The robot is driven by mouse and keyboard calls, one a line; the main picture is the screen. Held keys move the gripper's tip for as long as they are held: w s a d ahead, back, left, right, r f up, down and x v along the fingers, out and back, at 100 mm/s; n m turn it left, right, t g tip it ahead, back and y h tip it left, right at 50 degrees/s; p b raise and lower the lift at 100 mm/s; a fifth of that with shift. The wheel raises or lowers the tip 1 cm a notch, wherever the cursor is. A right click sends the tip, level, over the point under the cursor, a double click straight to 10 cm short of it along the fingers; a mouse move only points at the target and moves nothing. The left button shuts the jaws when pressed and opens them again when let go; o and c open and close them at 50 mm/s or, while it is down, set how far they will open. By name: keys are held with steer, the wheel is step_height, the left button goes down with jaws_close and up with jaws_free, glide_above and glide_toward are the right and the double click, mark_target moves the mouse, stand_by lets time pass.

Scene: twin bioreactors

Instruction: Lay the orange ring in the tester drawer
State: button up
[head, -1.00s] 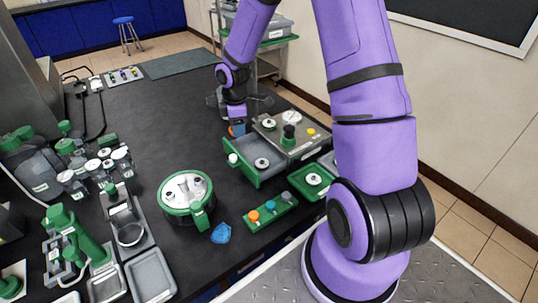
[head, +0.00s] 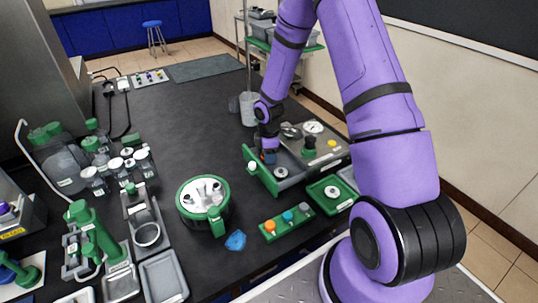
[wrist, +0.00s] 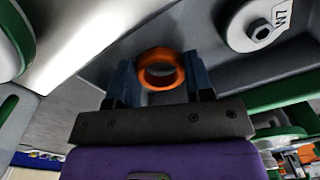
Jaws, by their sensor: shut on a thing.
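My gripper (head: 269,157) is at the open grey tester drawer (head: 292,181), just behind its green front panel. In the wrist view, my gripper (wrist: 160,82) has its two blue fingers on either side of the orange ring (wrist: 160,69) and is shut on it. The ring's hole faces the camera. Grey drawer surface (wrist: 205,45) shows behind the ring; whether the ring touches it I cannot tell. A white, labelled round piece (wrist: 256,24) sits in the drawer beside the ring. It also shows in the head view (head: 281,172). The ring is mostly hidden in the head view.
The tester body (head: 330,150) with a gauge and yellow button adjoins the drawer. A green tray (head: 331,192) and a green strip with coloured knobs (head: 287,222) stand in front. A green-rimmed round device (head: 203,200) stands left.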

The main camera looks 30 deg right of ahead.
steer(key=shift+f, duration=0.2)
steer(key=o, duration=0.6)
steer(key=shift+f, duration=0.15)
